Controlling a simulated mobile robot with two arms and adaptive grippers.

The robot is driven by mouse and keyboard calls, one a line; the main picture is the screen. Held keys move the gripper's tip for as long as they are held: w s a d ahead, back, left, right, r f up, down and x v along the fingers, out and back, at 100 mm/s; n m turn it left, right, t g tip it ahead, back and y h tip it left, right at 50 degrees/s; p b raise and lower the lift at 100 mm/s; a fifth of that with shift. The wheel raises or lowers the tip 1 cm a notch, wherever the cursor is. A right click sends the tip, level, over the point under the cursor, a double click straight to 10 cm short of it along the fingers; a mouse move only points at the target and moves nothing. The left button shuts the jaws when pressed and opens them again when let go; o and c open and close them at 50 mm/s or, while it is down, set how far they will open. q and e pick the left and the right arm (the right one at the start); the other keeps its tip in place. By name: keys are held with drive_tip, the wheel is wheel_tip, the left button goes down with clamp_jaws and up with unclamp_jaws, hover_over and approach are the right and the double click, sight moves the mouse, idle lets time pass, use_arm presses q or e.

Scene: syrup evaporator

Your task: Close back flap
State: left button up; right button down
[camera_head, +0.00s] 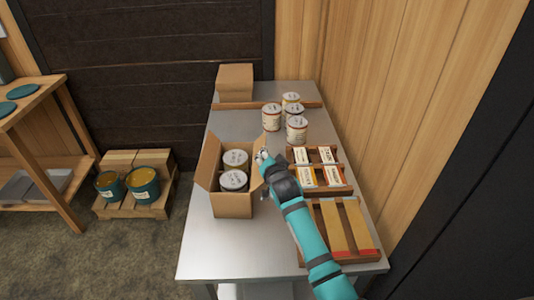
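An open cardboard box (232,206) stands on the metal table and holds white-lidded cans (234,180); two lids show. Its left flap (207,162) stands up and leans outward. A flap on the right side (258,177) is partly hidden by my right gripper. The back edge of the box is small in view, and I cannot clearly tell how the back flap lies. My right gripper (262,156) is at the box's back right corner, close to or touching the cardboard; whether its fingers are open or shut is too small to tell. My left gripper is not in view.
Several cans (271,117) stand behind the box on the metal table (208,254). A closed carton (235,82) is at the back. Wooden trays with label cards (330,178) and wooden strips (358,228) lie along the right. The table's front left is clear.

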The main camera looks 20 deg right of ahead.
drive_tip(key=shift+a, duration=0.1)
idle(0.5)
drive_tip(key=c, duration=1.5)
unclamp_jaws()
drive_tip(key=shift+s+r, duration=0.1)
drive_tip(key=v, duration=1.1)
drive_tip(key=shift+s+a+r, duration=0.15)
drive_tip(key=shift+s, duration=0.2)
